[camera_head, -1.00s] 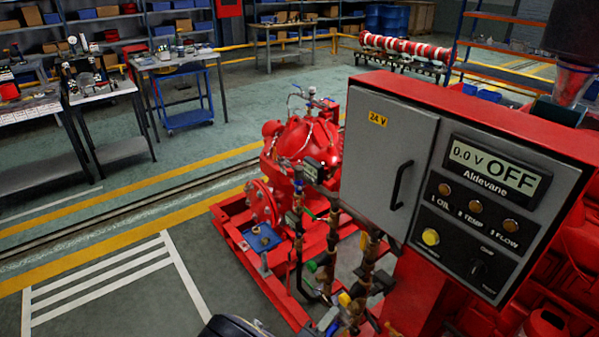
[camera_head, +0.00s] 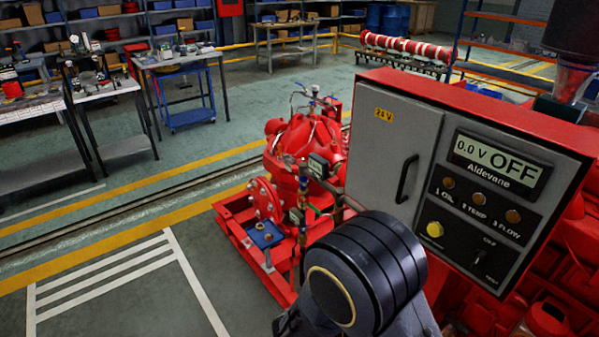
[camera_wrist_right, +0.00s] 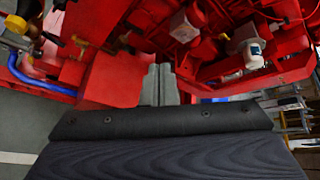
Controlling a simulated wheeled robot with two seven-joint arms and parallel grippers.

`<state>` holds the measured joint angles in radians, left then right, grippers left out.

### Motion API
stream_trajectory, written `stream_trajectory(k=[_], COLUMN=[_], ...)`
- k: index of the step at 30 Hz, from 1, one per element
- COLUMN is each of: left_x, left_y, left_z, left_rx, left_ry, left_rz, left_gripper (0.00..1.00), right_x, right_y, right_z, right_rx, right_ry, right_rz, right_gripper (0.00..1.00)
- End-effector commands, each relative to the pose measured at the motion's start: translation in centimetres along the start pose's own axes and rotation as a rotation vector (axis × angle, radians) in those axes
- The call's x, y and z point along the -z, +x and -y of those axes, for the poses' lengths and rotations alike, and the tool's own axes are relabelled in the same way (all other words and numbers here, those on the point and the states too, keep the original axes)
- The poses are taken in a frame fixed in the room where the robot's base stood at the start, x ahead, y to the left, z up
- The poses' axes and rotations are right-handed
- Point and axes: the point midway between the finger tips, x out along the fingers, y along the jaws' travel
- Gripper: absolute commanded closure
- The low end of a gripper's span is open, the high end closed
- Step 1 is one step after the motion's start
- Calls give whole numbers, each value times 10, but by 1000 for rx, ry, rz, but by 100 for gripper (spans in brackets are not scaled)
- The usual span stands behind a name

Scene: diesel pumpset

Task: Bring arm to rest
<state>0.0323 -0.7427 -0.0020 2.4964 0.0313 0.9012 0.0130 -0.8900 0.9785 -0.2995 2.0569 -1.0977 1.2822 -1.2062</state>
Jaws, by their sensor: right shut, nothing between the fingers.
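My right arm, a dark rounded link (camera_head: 365,268), stands at the bottom middle of the head view, in front of the pumpset and the panel's lower left. My right gripper (camera_wrist_right: 160,88) shows in the right wrist view as two narrow grey fingers close together beyond its dark ridged body, with nothing between them. Red machine parts lie behind it on both sides. My left gripper is not in view.
The grey control panel (camera_head: 395,155) reads 0.0 V OFF and its door is shut. The red pump (camera_head: 305,145) sits on a red frame (camera_head: 233,225). Workbenches (camera_head: 178,62) stand at the back left. The striped floor at left is clear.

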Motion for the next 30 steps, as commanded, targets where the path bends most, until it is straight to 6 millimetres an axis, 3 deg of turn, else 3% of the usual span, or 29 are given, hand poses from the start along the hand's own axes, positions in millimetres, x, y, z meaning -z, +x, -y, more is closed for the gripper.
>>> stream_trajectory(k=[6, 13, 21, 28, 29, 30], left_x=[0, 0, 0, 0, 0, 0], left_y=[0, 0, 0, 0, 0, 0], left_z=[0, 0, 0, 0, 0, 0], left_rx=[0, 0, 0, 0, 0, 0], left_ry=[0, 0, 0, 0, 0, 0], left_rz=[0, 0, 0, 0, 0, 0], left_gripper=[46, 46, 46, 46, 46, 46], right_x=[25, 46, 47, 38, 38, 36], right_y=[10, -7, -40, -61, -62, -64], right_z=[61, 112, 159, 185, 187, 189], right_rx=[-29, 49, 226, 357, -360, -360], right_ry=[589, 1262, 2025, 2461, -2455, -2418], right_rz=[-505, -1017, -1560, -1891, 1889, 1862], right_gripper=[100, 100, 100, 100, 100, 100])
